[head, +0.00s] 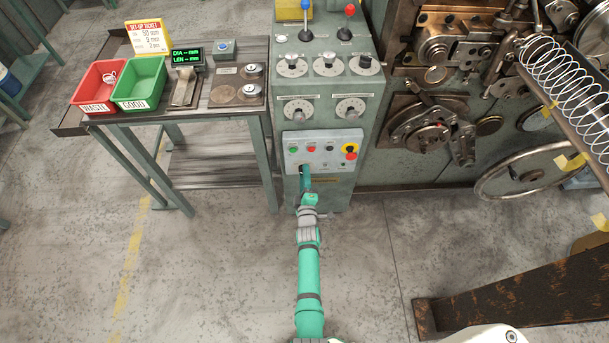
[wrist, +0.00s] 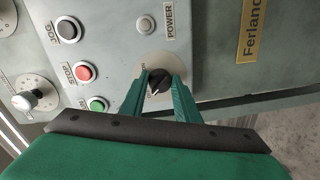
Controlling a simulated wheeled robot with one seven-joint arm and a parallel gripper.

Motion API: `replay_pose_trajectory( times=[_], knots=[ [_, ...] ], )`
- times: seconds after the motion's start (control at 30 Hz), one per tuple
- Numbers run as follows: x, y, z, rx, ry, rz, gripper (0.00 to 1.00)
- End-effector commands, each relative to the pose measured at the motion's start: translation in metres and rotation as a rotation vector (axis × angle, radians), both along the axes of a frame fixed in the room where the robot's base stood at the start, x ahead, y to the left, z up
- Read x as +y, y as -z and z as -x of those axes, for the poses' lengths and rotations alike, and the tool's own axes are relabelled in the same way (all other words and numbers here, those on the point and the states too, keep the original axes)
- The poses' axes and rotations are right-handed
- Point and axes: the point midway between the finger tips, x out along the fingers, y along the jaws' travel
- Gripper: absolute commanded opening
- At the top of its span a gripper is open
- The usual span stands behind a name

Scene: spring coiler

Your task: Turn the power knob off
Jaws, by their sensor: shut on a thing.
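The power knob (wrist: 159,77) is small and black on a round grey dial plate, and shows in the wrist view. A light mark shows at its lower edge; the dial lettering is too small to read. A POWER label (wrist: 170,18) is on the panel near it. My gripper (wrist: 160,88) has its two green fingers shut on the knob, one on each side. In the head view my gripper (head: 305,170) reaches the lower left of the light control panel (head: 339,137) and hides the knob.
In the wrist view the green button (wrist: 97,104), red STOP button (wrist: 84,72) and black JOG button (wrist: 68,29) lie to the left. A yellow-and-red emergency stop (head: 350,151) is at the panel's right. A side table with a red bin (head: 97,87) and green bin (head: 140,84) stands left.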

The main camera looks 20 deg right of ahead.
Motion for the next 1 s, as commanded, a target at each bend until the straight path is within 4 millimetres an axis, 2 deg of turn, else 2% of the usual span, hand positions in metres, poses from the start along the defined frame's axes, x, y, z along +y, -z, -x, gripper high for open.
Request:
replay_pose_trajectory(
  times=[0.3, 0.73, 0.77, 0.8, 0.83, 1.0],
  knots=[
    [0.0022, -0.0007, -0.0010, 0.021, -0.004, 0.076, 0.06],
    [0.0021, -0.0007, -0.0013, 0.023, -0.004, 0.084, 0.06],
    [0.0021, -0.0007, -0.0013, 0.023, -0.004, 0.084, 0.34],
    [0.0022, -0.0007, -0.0013, 0.023, -0.004, 0.084, 0.43],
    [0.0021, -0.0006, -0.0013, 0.023, -0.004, 0.084, 0.47],
    [0.0003, -0.0004, -0.0004, 0.024, -0.001, 0.083, 0.47]
  ],
)
